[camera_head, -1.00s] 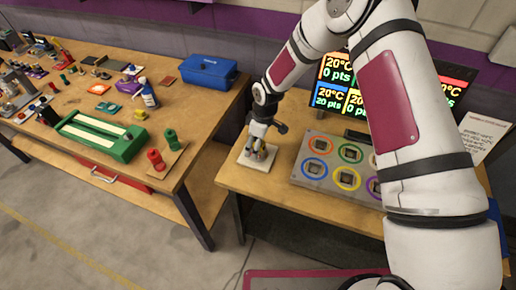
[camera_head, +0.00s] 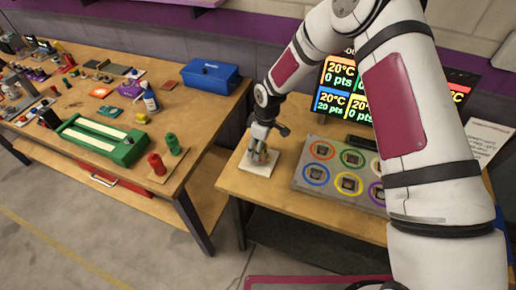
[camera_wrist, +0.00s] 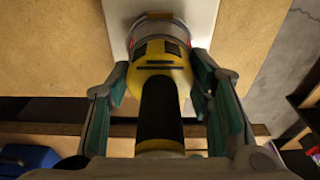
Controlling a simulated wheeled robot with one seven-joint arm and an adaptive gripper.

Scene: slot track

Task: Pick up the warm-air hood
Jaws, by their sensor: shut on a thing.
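The warm-air hood (camera_wrist: 158,50) shows in the wrist view as a yellow body with a black grip and a silver and red rim at its far end. Its far end is over a white plate (camera_wrist: 205,14). My gripper (camera_wrist: 160,78) has its green-padded fingers on both sides of the hood and is shut on it. In the head view my gripper (camera_head: 262,143) is low over the white plate (camera_head: 250,168) at the left end of the near table. There the hood is mostly hidden by the fingers, and I cannot tell whether it touches the plate.
A grey board (camera_head: 300,183) with coloured rings lies right of the plate, below a score screen (camera_head: 335,88). The left bench (camera_head: 75,95) holds a blue toolbox (camera_head: 210,76), a green device (camera_head: 105,138) and several small items. A gap separates the tables.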

